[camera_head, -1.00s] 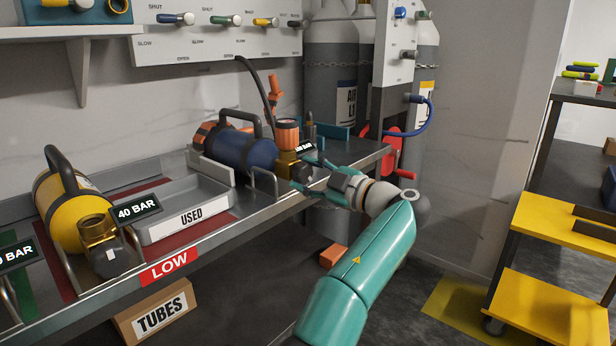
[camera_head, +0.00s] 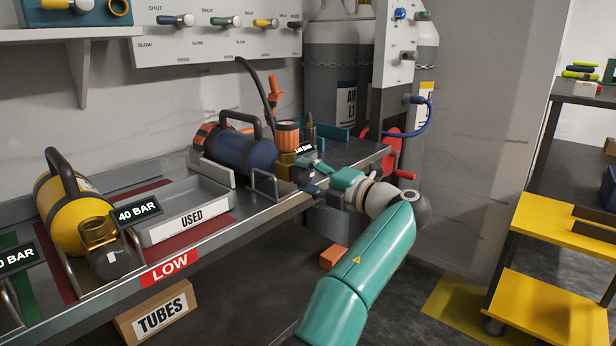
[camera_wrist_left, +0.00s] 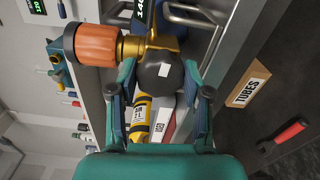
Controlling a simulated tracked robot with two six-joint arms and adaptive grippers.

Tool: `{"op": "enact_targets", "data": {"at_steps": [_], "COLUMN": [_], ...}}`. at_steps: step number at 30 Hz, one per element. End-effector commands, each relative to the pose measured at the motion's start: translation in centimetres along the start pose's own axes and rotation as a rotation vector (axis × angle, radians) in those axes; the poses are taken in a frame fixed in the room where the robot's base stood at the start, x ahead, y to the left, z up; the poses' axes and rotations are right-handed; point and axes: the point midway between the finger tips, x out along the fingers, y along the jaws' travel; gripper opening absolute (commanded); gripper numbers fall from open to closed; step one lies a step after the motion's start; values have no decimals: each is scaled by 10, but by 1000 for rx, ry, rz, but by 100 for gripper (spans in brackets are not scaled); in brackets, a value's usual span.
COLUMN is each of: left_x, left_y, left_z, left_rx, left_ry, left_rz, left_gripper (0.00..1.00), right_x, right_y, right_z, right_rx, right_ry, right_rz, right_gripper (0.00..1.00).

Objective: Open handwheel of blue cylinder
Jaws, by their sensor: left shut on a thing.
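The blue cylinder (camera_head: 242,152) lies on its side at the right end of the bench, with a black carry handle and a brass valve (camera_head: 287,170). An orange cap (camera_head: 288,134) stands on the valve; it also shows in the wrist view (camera_wrist_left: 95,44). The valve's dark round handwheel (camera_wrist_left: 160,72) faces the bench's front. My left gripper (camera_head: 308,177) is shut on the handwheel. In the wrist view, its teal fingers (camera_wrist_left: 158,76) lie on both sides of the wheel. In the head view the gripper mostly hides the wheel. My right gripper is not in view.
A yellow cylinder (camera_head: 75,210) with a 40 BAR label lies left on the bench. A grey USED tray (camera_head: 160,232) sits between the cylinders. Metal guard rails (camera_head: 265,184) stand at the front edge. A black hose (camera_head: 256,84) hangs behind the valve. A TUBES box (camera_head: 158,312) is below.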

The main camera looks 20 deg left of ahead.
Motion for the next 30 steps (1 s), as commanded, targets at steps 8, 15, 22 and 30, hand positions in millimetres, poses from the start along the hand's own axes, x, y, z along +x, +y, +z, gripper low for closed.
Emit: {"op": "enact_targets", "data": {"at_steps": [8, 15, 22, 30], "left_x": [0, 0, -1, 0], "left_y": [-3, -4, -4, -2], "left_z": [2, 1, 1, 0], "left_rx": [-72, -83, -84, -86], "left_ry": [-7, -5, -3, -3], "left_rz": [1, -1, -2, 2], "left_gripper": [14, 14, 55, 74], "right_x": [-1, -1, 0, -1], "right_y": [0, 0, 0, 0], "right_z": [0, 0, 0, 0], "right_rx": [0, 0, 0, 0], "right_ry": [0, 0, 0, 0], "right_rz": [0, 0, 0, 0], "right_gripper": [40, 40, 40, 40]}}
